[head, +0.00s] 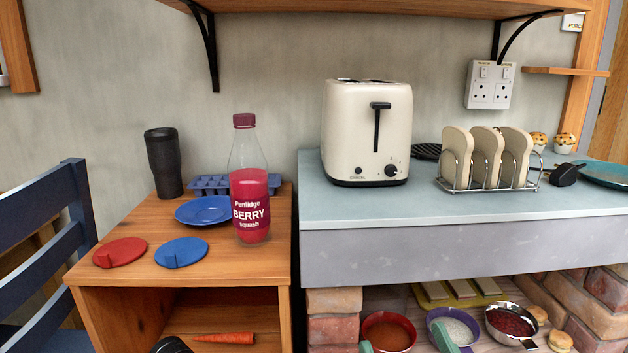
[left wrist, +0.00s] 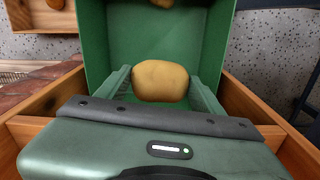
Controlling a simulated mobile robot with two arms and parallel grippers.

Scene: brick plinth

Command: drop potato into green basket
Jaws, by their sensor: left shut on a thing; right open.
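In the left wrist view a tan, rounded potato (left wrist: 160,81) sits between the two fingers of my left gripper (left wrist: 163,86), which is shut on it. The green basket (left wrist: 110,45) is directly beyond, its walls rising on both sides of the potato. I cannot tell how far the potato is above the basket's floor. In the head view the pale green fingertips of my right gripper (head: 402,338) show at the bottom edge, apart and empty, before the low shelf.
A wooden cabinet (head: 90,275) carries a berry squash bottle (head: 249,195), a black tumbler (head: 163,163) and lids. The grey counter (head: 450,210) holds a toaster (head: 367,130) and toast rack (head: 485,165). Bowls stand below. Wooden boards (left wrist: 255,105) flank the basket.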

